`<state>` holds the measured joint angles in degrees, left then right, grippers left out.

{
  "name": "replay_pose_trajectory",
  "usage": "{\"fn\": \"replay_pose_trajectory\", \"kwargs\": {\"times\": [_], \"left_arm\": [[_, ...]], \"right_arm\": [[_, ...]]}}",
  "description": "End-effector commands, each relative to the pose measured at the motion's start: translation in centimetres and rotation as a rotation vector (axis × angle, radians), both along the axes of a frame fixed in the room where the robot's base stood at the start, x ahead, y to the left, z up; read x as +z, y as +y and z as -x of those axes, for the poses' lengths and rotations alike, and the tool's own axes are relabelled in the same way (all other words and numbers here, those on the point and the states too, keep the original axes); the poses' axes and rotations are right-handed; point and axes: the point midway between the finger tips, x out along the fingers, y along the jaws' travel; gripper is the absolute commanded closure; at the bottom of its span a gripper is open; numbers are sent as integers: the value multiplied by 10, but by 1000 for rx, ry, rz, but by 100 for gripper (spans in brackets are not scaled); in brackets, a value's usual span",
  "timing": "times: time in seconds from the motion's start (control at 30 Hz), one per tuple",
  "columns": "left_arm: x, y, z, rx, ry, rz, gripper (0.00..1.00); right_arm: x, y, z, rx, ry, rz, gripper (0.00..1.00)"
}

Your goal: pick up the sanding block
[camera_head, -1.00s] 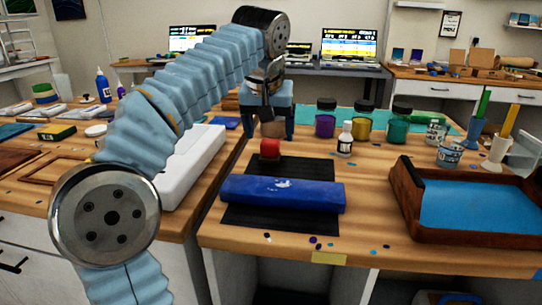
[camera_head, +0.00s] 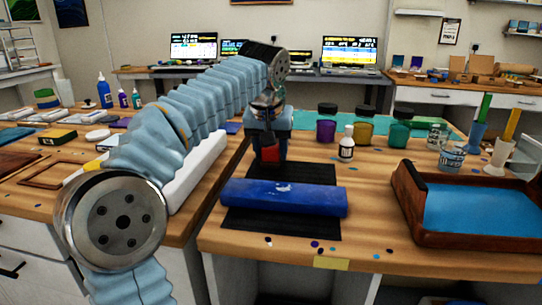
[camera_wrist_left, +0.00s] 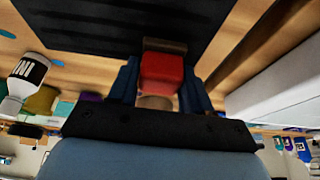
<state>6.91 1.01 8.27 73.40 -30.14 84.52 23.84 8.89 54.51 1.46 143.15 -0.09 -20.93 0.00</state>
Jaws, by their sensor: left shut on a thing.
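The sanding block (camera_head: 271,153) is red on top with a brownish base, seen at the back edge of the black mat (camera_head: 322,176). My left gripper (camera_head: 270,147) has come down over it from above and is shut on it. In the left wrist view the red block (camera_wrist_left: 161,72) sits between the two dark blue fingers, its brown base beyond it. I cannot tell whether its base touches the mat or is clear of it. My right gripper is in neither view.
A long blue piece (camera_head: 284,197) lies on the mat in front. A wooden tray with blue resin (camera_head: 408,222) is at right. Jars (camera_head: 364,127) and a white bottle (camera_head: 346,147) stand behind to the right. A white slab (camera_head: 196,171) lies left.

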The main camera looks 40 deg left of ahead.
Motion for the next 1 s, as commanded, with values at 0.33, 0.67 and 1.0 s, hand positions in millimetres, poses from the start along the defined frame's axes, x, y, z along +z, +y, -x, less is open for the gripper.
{"fn": "replay_pose_trajectory", "kwargs": {"times": [0.33, 0.67, 1.0], "left_arm": [[2, 0, 0, 0, -1, 0, 81], [54, -7, 15, -2, -6, 0, 81], [112, -38, 90, -3, -4, -1, 81]], "right_arm": [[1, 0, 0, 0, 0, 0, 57], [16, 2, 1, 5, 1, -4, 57], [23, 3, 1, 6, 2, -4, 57]]}}
